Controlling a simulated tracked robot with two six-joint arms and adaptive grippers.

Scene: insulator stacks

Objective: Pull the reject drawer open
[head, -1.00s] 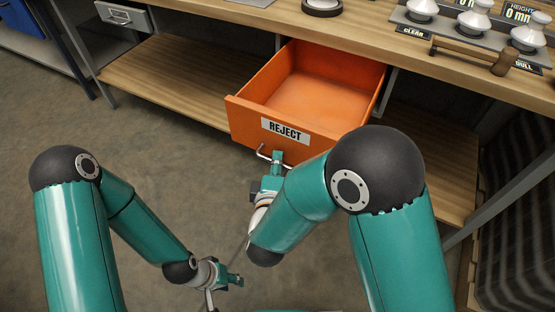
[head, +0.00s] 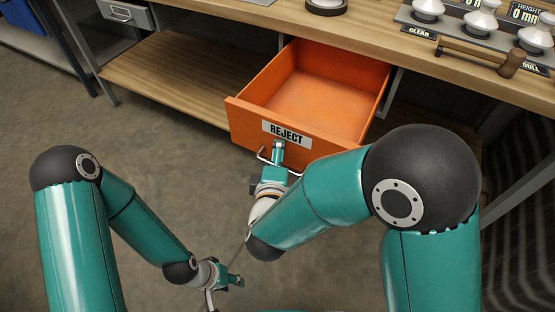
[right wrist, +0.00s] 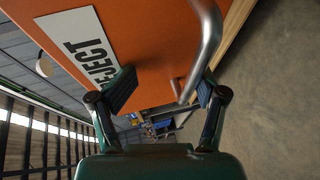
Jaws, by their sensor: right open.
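The reject drawer (head: 325,95) is orange, empty and pulled well out from under the bench. Its front carries a white REJECT label (head: 287,134), which also shows in the right wrist view (right wrist: 85,45). My right gripper (head: 278,147) is at the drawer front, by the metal bar handle (head: 263,154). In the right wrist view its two fingers (right wrist: 163,92) are apart, with the handle (right wrist: 208,45) reaching down between them, nearer the right finger. My left gripper (head: 237,281) hangs low over the floor, away from the drawer; its jaw opening is too small to tell.
The wooden bench top (head: 370,33) holds several white insulators (head: 481,22) and a wooden-handled tool (head: 480,57) at the right. A lower shelf (head: 165,75) runs beneath. A grey drawer (head: 125,13) is at the upper left. The floor (head: 150,150) in front is clear.

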